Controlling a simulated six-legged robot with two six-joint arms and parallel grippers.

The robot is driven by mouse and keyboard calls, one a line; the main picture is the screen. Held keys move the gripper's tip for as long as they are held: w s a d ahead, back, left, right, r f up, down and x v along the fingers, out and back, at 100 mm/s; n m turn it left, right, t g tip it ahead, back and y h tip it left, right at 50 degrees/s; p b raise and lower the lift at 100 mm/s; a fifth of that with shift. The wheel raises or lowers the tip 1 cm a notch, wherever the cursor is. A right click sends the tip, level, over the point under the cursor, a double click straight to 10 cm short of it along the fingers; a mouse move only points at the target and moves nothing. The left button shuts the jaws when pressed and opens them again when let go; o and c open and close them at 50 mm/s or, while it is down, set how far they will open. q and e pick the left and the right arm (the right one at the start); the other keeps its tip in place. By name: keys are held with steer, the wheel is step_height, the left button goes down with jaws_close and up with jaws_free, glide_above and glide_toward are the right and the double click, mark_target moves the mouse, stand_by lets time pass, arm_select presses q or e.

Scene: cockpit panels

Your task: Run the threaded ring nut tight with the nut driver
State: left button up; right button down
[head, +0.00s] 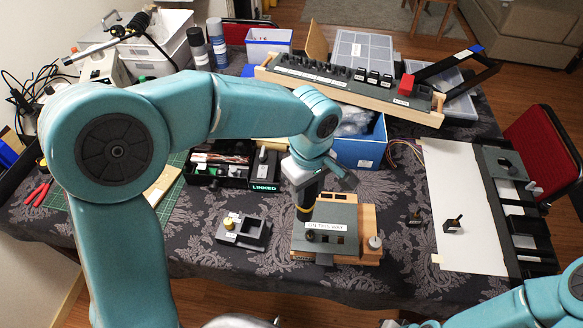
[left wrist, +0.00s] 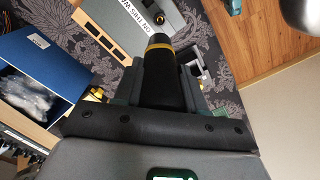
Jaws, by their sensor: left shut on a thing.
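My left gripper (head: 306,190) is shut on the nut driver (head: 305,213), a black tool with a yellow band. It also shows in the left wrist view (left wrist: 158,72), between the two fingers. The driver hangs nearly upright over the left part of a grey panel (head: 345,245) with a white label, set on a wooden base. A dark round part (head: 310,236) sits on the panel just below the driver; I cannot tell whether they touch or whether this is the ring nut. My right arm enters at the bottom right; its jaws do not show clearly.
A small dark holder (head: 255,234) with a yellow-topped piece stands left of the panel. A silver knob (head: 375,243) is on the wooden base's right. A blue box (head: 360,150) stands behind. A white board (head: 460,215) with small dark pieces lies to the right.

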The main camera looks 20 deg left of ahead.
arm_select(q)
steer(key=shift+m, duration=0.3)
steer(key=d+f+b, duration=0.1)
steer(key=s+d+f+b, duration=0.1)
steer(key=f+b, duration=0.1)
steer(key=shift+d+f, duration=0.1)
steer(key=shift+f, duration=0.2)
stand_by(0.4)
steer(key=shift+w, duration=0.15)
steer(key=shift+b, duration=0.3)
stand_by(0.5)
